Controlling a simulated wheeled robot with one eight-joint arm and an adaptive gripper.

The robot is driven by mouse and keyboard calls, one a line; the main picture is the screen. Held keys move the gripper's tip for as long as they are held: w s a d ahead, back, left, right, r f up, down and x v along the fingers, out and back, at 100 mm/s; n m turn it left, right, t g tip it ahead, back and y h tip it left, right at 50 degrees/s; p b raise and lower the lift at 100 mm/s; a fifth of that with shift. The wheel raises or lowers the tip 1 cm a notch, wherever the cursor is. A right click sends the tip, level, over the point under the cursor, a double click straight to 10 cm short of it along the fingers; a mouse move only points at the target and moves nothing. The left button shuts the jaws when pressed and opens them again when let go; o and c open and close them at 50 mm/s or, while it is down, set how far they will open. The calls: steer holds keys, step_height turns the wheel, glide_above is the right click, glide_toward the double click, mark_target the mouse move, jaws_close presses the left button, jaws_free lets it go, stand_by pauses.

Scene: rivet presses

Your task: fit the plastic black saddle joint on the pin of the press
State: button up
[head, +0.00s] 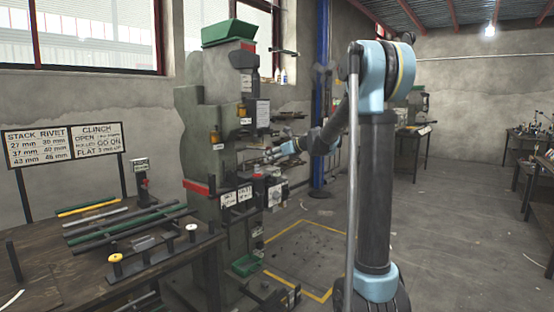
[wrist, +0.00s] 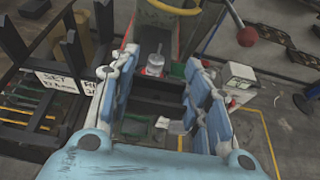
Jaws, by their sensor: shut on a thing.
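The green-grey press (head: 203,130) stands left of centre in the head view. My gripper (head: 268,157) is at the front of the press, and it is small there. In the wrist view, the blue-padded fingers of my gripper (wrist: 163,98) are spread wide, with a dark piece between them. This dark piece (wrist: 160,88) looks like the black saddle joint; its outline blends with the dark background. A short light metal pin (wrist: 155,66) of the press stands just beyond it. I cannot tell whether the joint touches the pin.
A workbench (head: 120,270) with several bars and spools stands at left. A red ball knob (wrist: 247,36) is at the right in the wrist view. A green bin (head: 246,265) sits low by the press.

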steer(key=shift+w+a+f, duration=0.1)
steer(key=shift+w+a, duration=1)
steer(key=shift+a, duration=0.35)
steer(key=shift+w+a+f, duration=0.1)
steer(key=shift+w+a, duration=1.05)
steer(key=shift+a, duration=0.25)
steer(key=shift+w+a+f, duration=0.1)
steer(key=shift+w+a, duration=1)
steer(key=shift+a, duration=0.35)
steer(key=shift+f, duration=1.8)
steer(key=o, duration=1)
steer(key=v, duration=1.2)
